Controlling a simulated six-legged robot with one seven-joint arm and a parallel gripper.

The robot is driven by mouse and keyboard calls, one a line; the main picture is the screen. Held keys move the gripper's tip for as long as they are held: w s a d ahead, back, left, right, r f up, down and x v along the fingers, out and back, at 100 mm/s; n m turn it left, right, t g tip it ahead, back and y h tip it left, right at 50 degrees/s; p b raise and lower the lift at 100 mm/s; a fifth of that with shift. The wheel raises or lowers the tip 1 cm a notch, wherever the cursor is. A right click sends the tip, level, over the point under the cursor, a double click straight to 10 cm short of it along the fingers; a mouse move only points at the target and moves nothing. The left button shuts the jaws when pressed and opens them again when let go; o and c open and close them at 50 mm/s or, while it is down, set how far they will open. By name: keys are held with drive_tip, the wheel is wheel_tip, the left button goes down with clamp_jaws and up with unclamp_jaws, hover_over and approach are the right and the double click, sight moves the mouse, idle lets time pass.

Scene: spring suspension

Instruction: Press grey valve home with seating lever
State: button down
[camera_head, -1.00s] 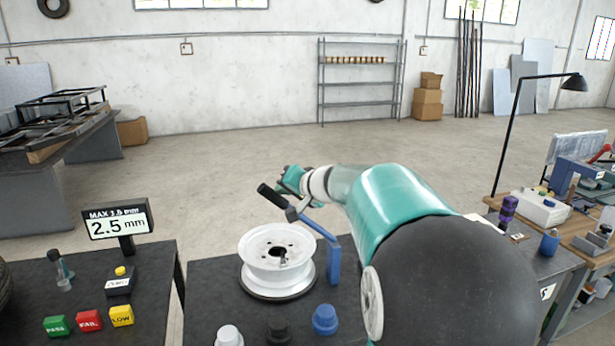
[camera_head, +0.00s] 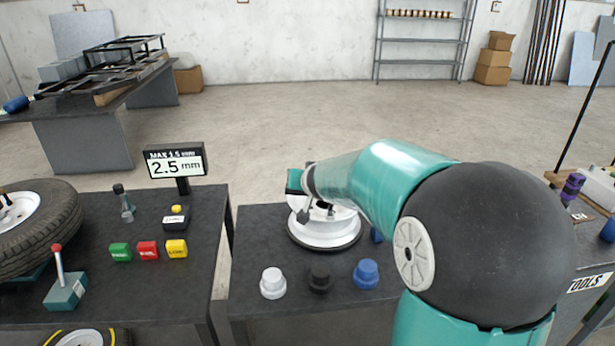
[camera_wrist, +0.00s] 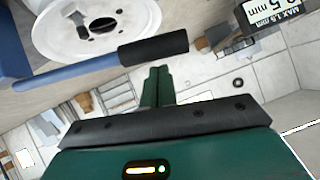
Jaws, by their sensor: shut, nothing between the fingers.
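A white wheel rim (camera_head: 325,240) lies flat on a dark table, partly behind my arm. In the wrist view the rim (camera_wrist: 130,18) is at the upper left, with a small grey stub (camera_wrist: 80,27) in it that may be the grey valve. The seating lever has a blue bar (camera_wrist: 70,69) and a black handle (camera_wrist: 153,47); its blue post (camera_head: 376,235) barely shows behind my arm. My gripper (camera_wrist: 158,72) is shut and empty, its tips close to the handle; contact cannot be told. The head view hides the fingertips.
White (camera_head: 272,283), black (camera_head: 320,278) and blue (camera_head: 366,273) caps stand in front of the rim. The left table holds a 2.5 mm display (camera_head: 176,163), coloured buttons (camera_head: 148,250) and a tyre (camera_head: 40,225). A gap separates the tables.

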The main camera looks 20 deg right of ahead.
wheel_tip(320, 180, down, 6)
drive_tip(key=a+n+h, duration=0.1)
drive_tip(key=shift+w+a+n+g+h, duration=0.15)
drive_tip(key=shift+a+n+g+h, duration=0.15)
drive_tip(key=shift+h, duration=0.1)
idle(0.5)
drive_tip(key=shift+f, duration=0.15)
idle(0.4)
drive_tip(key=shift+d+r, duration=0.15)
drive_tip(key=shift+r, duration=0.05)
